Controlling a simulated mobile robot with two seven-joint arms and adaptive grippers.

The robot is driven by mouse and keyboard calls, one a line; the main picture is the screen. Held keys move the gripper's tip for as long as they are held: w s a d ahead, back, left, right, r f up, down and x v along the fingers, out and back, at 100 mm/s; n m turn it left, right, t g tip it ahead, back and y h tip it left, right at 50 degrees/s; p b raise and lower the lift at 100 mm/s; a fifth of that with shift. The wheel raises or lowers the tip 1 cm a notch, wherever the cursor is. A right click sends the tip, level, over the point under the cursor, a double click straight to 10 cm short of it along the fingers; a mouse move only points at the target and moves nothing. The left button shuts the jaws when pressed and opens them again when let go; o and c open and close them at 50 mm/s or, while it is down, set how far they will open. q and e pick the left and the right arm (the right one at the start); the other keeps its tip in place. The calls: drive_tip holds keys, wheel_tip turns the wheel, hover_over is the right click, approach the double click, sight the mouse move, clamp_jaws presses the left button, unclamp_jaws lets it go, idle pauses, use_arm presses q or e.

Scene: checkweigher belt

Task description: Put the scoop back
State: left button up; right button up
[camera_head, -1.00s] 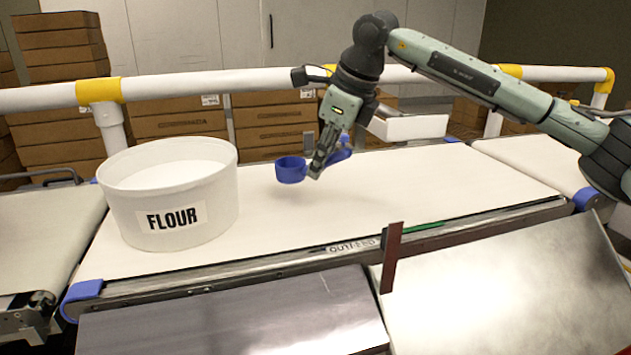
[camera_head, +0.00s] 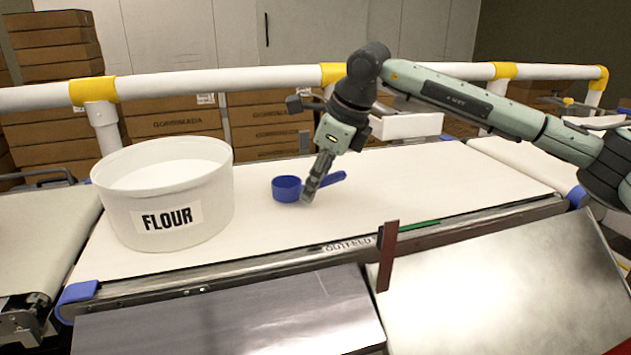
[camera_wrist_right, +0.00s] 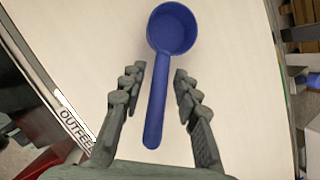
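The blue scoop (camera_head: 286,189) lies on the white belt (camera_head: 400,190), to the right of the white tub labelled FLOUR (camera_head: 215,205). Its cup faces up and its handle points right in the head view. My right gripper (camera_head: 308,199) is over the handle, low above the belt. In the right wrist view, the scoop's cup (camera_wrist_right: 172,28) is beyond the fingertips. The two fingers of my right gripper (camera_wrist_right: 156,78) stand apart, one on each side of the handle, with gaps to both. My left gripper is not in view.
A white and yellow rail (camera_head: 230,78) runs behind the belt, with stacked brown boxes (camera_head: 60,45) beyond. A thin brown upright plate (camera_head: 388,258) stands at the front edge. Metal panels (camera_head: 230,315) slope in front. The belt right of the scoop is clear.

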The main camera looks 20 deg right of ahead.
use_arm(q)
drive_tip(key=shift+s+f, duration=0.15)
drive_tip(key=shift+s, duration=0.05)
use_arm(e)
drive_tip(key=shift+r, duration=0.15)
